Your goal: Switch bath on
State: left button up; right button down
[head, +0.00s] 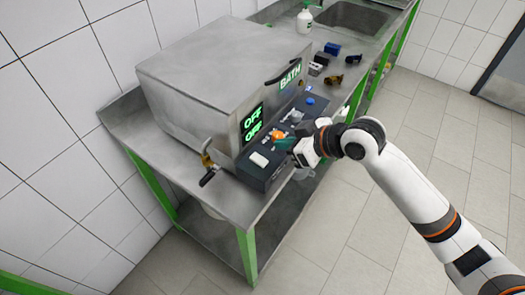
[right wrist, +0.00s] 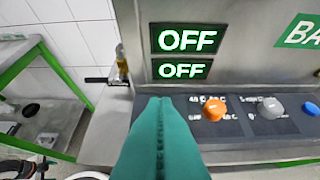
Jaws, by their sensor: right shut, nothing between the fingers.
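The bath (head: 215,75) is a large grey metal box on the bench. Its two green displays (head: 252,123) both read OFF, also in the right wrist view (right wrist: 184,40). Below is a dark control panel (head: 262,178) with a white switch (head: 258,159), an orange knob (head: 278,134), a grey knob (right wrist: 272,107) and a blue button (head: 310,101). My right gripper (head: 281,144) has teal fingers, shut and empty, over the panel close to the orange knob. In the wrist view the fingers (right wrist: 160,103) lie left of the orange knob (right wrist: 214,110) and hide the white switch. My left gripper is not in view.
A tap with a black handle (head: 208,177) sticks out at the bath's lower left. Several small dark items and a blue block (head: 332,48) lie further along the bench. A white bottle (head: 304,20) stands near the sink (head: 352,17). The floor to the right is clear.

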jog(key=p, duration=0.2)
send_over(260, 160)
jog(key=f, duration=0.4)
jog(key=shift+s+d+f, duration=0.15)
jog(key=shift+s+d, duration=0.05)
jog(key=shift+d, duration=0.15)
notch_tip(260, 160, down, 3)
jog(key=shift+w+r, duration=0.1)
jog(key=shift+r, duration=0.1)
jog(key=shift+f, duration=0.7)
jog(key=shift+a, duration=0.1)
jog(key=shift+w+a+f, duration=0.1)
jog(key=shift+f, duration=0.2)
jog(key=shift+a, duration=0.1)
jog(key=shift+w+a+r, duration=0.2)
jog(key=shift+w+a, duration=0.3)
jog(key=shift+a, duration=0.05)
jog(key=shift+d+r, duration=0.1)
